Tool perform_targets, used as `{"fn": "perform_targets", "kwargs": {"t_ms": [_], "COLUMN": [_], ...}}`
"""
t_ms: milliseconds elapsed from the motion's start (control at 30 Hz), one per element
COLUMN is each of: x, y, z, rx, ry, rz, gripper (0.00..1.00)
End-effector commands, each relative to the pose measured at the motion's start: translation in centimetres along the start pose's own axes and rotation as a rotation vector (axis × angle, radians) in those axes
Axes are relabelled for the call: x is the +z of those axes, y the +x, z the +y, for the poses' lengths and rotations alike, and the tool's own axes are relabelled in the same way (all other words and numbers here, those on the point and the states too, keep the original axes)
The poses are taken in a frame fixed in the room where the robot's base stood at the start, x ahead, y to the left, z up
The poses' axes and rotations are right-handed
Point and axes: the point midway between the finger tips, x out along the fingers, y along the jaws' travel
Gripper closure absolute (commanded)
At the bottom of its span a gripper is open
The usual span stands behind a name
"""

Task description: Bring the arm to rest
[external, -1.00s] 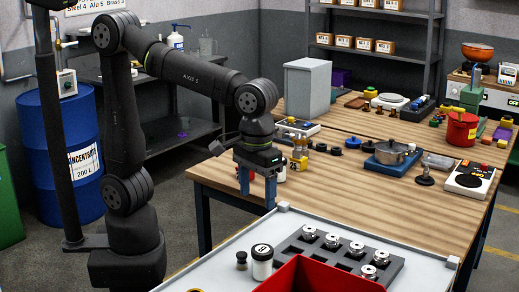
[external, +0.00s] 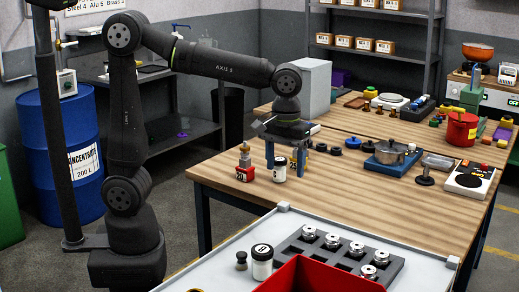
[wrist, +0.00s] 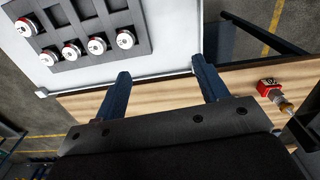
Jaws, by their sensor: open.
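My gripper (external: 287,172) hangs over the left end of the wooden table, its two blue fingers spread apart. In the external view a white jar with a dark lid (external: 280,169) appears between the fingers. The wrist view shows nothing between the fingertips (wrist: 160,68), so the gripper is empty. A red block-like piece with a metal top (external: 245,165) stands on the table to the left of the jar. A similar red piece with a brass-coloured end (wrist: 272,92) shows at the right of the wrist view.
A white-topped surface (external: 215,262) in front bears a grey rack (external: 318,256) with several silver discs, a red bin (external: 312,278) and a labelled jar (external: 262,262).

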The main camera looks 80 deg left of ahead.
Motion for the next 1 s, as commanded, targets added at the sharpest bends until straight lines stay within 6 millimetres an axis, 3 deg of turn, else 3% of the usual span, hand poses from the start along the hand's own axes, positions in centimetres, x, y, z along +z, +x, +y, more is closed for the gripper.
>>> {"fn": "perform_targets", "kwargs": {"t_ms": [233,667,867,1000], "x": [-1.9,-2.1,-0.7,1.4], "y": [0.0,0.0,0.0,0.0], "z": [-0.7,-0.8,-0.2,0.5], "rx": [0.0,0.0,0.0,0.0], "ry": [-0.037,-0.04,-0.013,0.026], "rz": [0.0,0.0,0.0,0.0], "gripper": [0.33,0.33,0.33,0.33]}}
